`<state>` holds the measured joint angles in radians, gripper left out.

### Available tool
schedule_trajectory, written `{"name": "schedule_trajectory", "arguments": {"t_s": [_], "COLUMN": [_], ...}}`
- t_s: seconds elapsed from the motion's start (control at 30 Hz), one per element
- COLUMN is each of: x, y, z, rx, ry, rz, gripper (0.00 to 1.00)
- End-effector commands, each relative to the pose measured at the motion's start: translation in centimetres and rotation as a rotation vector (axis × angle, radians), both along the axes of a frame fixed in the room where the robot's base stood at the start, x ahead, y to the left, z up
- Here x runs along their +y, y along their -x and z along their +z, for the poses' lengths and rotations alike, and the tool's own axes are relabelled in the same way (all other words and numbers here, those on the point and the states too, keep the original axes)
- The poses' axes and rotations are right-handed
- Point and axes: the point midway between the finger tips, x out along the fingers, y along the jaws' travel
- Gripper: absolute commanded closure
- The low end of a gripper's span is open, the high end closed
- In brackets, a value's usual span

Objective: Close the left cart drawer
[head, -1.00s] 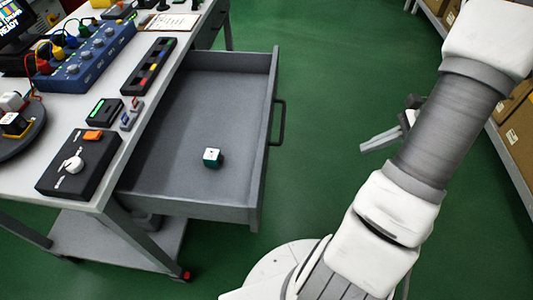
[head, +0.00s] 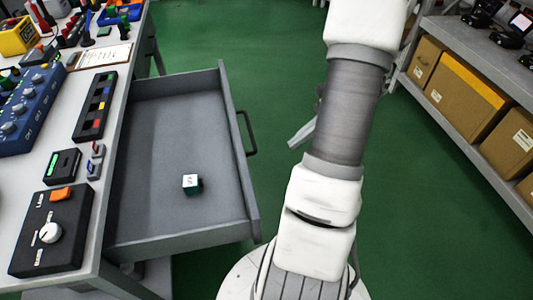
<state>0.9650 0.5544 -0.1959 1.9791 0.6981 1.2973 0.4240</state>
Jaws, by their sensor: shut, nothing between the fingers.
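The grey cart drawer (head: 223,190) is pulled well out from the right side of the cart (head: 118,165). Its dark bar handle (head: 248,133) is on the outer front panel, facing the floor and my arm. A small white and dark green cube (head: 192,184) lies inside the drawer. My gripper (head: 300,133) is partly hidden behind my arm, to the right of the handle and apart from it. A grey finger shows; it is shut and holds nothing.
The cart top holds a black knob box (head: 50,232), a blue device (head: 25,112), a black strip with coloured keys (head: 96,106) and a clipboard (head: 103,57). Shelves with cardboard boxes (head: 466,88) stand at right. Green floor (head: 270,70) is clear between them.

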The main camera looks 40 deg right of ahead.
Motion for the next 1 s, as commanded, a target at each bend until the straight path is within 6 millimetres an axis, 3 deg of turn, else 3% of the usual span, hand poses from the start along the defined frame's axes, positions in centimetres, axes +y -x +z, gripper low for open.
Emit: {"name": "schedule_trajectory", "arguments": {"t_s": [0.5,0.73,1.0], "x": [6.5,9.1,9.7], "y": [-3.1,-4.4,-4.6], "z": [-7.3,-6.8,-6.7], "rx": [0.001,-0.001,0.000], "ry": [-0.002,0.000,0.000], "rz": [0.003,0.002,0.000], "gripper": [1.00,1.00,1.00]}}
